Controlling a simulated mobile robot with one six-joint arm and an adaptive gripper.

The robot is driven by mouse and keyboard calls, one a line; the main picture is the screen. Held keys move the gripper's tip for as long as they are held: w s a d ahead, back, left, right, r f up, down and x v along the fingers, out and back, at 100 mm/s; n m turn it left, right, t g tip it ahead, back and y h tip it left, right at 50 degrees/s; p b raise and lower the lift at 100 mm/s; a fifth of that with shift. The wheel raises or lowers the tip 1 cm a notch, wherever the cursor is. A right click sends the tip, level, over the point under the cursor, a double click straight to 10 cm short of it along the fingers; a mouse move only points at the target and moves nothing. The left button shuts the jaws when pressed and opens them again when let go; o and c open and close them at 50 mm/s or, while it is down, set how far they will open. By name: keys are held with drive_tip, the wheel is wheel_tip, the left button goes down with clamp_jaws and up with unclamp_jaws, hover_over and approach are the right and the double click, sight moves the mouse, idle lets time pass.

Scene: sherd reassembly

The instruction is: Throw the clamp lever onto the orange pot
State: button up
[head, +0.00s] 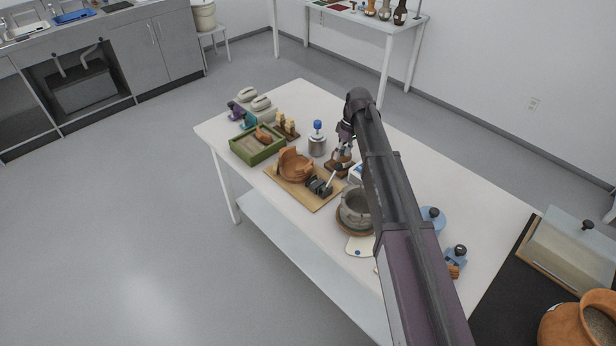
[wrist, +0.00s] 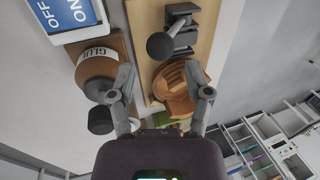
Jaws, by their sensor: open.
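The orange pot (head: 295,165), with a broken rim, sits on a wooden board; it also shows in the wrist view (wrist: 176,88). The grey clamp (head: 318,186) is on the same board, on the pot's right. Its lever (head: 331,178) is a pale rod with a dark ball knob, tilted up and away from the pot. My gripper (head: 343,148) is open and empty, above the table just behind the lever. Its spread fingers (wrist: 161,82) touch neither knob nor clamp visibly.
A glue pot (wrist: 97,66) on a brown base is close by my left finger in the wrist view. A switch panel (wrist: 70,14) is beside it.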

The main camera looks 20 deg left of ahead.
sight(337, 166)
drive_tip(key=shift+b+x, duration=2.35)
drive_tip(key=shift+x, duration=0.2)
drive_tip(key=shift+s+a+r+t+p, duration=0.3)
drive_tip(key=shift+s+r+p, duration=0.2)
drive_tip(key=shift+p, duration=0.15)
drive_tip(key=shift+s+a+r+t+h+p, duration=0.35)
drive_tip(key=shift+s+t+h+p, duration=0.1)
drive_tip(key=shift+s, duration=0.2)
drive_tip(key=shift+s+a+r+t+h+p, duration=0.1)
drive_tip(key=shift+s+a+t+h+p, duration=0.1)
drive_tip(key=shift+s+a+t, duration=0.3)
drive_tip(key=shift+s+a+r+t+h+p, duration=0.1)
drive_tip(key=shift+s+a+r+p, duration=0.1)
drive_tip(key=shift+s, duration=0.5)
drive_tip(key=shift+s+a+f+t+h+b, duration=0.3)
drive_tip(key=shift+s+a+f+t+b, duration=0.25)
drive_tip(key=shift+s, duration=0.4)
drive_tip(key=shift+s+a+f+t+h+b, duration=0.45)
drive_tip(key=shift+s+a+b, duration=0.2)
drive_tip(key=shift+s, duration=0.3)
drive_tip(key=shift+s+a+f+t+h+b, duration=0.2)
drive_tip(key=shift+s+a+f+t+b, duration=0.3)
drive_tip(key=shift+s, duration=0.5)
drive_tip(key=shift+p+v, duration=2.45)
drive_tip(key=shift+v, duration=0.4)
drive_tip(key=shift+r, duration=0.1)
